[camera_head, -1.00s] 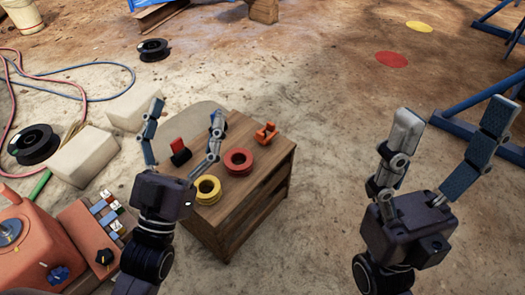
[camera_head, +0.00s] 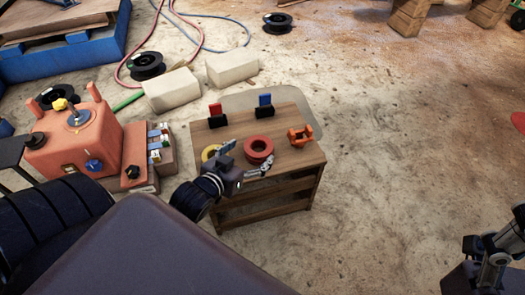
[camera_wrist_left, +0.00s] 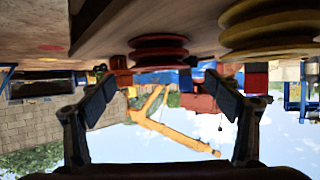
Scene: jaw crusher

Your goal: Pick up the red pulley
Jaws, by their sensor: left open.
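The red pulley (camera_head: 259,146) lies flat on the wooden cabinet top (camera_head: 285,160), between the yellow pulley (camera_head: 209,152) and an orange bracket. My left gripper (camera_head: 245,158) is open at the near side of the red pulley, with its fingers spread towards it. In the upside-down left wrist view, the red pulley (camera_wrist_left: 158,52) is beyond and above the gap between the open fingers (camera_wrist_left: 160,85); nothing is between them. The yellow pulley (camera_wrist_left: 268,30) is at upper right. My right gripper (camera_head: 495,250) is cut off at the right edge.
A red switch (camera_head: 216,115) and a blue switch (camera_head: 265,106) stand behind the pulleys. The orange bracket (camera_head: 300,136) is on the right. An orange control box (camera_head: 80,140) stands left of the cabinet. Open floor (camera_head: 400,150) lies to the right.

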